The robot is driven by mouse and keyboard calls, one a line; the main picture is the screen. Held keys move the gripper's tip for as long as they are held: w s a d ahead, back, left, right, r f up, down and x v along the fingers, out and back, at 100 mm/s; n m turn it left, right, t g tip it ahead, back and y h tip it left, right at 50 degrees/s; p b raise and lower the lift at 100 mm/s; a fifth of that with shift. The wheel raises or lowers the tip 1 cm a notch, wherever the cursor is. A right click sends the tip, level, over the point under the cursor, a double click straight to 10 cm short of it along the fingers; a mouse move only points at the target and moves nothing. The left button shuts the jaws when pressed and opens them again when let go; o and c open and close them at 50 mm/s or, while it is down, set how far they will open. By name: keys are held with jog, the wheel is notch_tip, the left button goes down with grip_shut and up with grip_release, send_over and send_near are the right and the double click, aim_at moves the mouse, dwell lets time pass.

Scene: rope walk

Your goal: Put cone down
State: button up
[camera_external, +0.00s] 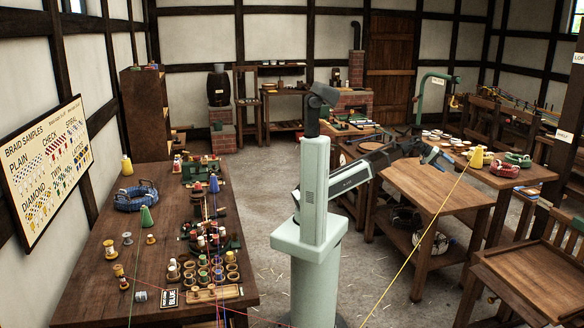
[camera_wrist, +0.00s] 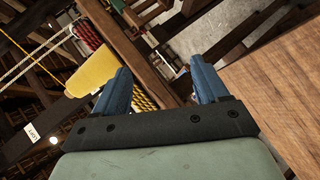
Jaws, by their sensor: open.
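A yellow cone (camera_external: 477,157) stands upright at the right-hand work tables, and a yellow strand runs from near it down toward the floor. In the wrist view a yellow cone (camera_wrist: 97,70) lies just left of my left fingertip, outside the gap between the fingers. My gripper (camera_external: 437,158) is open, with blue fingers, above the back of the bare wooden table. In the wrist view the gap of my gripper (camera_wrist: 160,76) holds nothing. Whether a finger touches the cone cannot be told.
Red coil (camera_external: 505,170) and green coil (camera_external: 518,159) lie right of the cone. White cups (camera_external: 440,136) stand behind. The bare wooden table (camera_external: 440,187) has free room. The left bench (camera_external: 95,283) bears several spools, a green cone (camera_external: 146,216) and another yellow cone (camera_external: 127,165).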

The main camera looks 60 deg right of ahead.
jog(key=s+r+n+g, duration=0.3)
jog(key=r+n, duration=0.2)
jog(key=r, duration=0.3)
notch_tip(320, 180, up, 5)
jog(key=n+g+y, duration=0.1)
jog(key=n+g, duration=0.2)
jog(key=n, duration=1.2)
send_over(478, 157)
jog(key=w+d, duration=0.2)
jog(key=w, duration=0.2)
jog(key=shift+s+d+f, duration=0.1)
jog(key=shift+s+d, duration=0.05)
jog(key=shift+s, duration=1.3)
jog(key=shift+s+d+f, duration=0.1)
jog(key=shift+s+d, duration=0.05)
jog(key=shift+s, duration=1.25)
jog(key=shift+c, duration=0.5)
jog(key=shift+r, duration=0.1)
grip_shut()
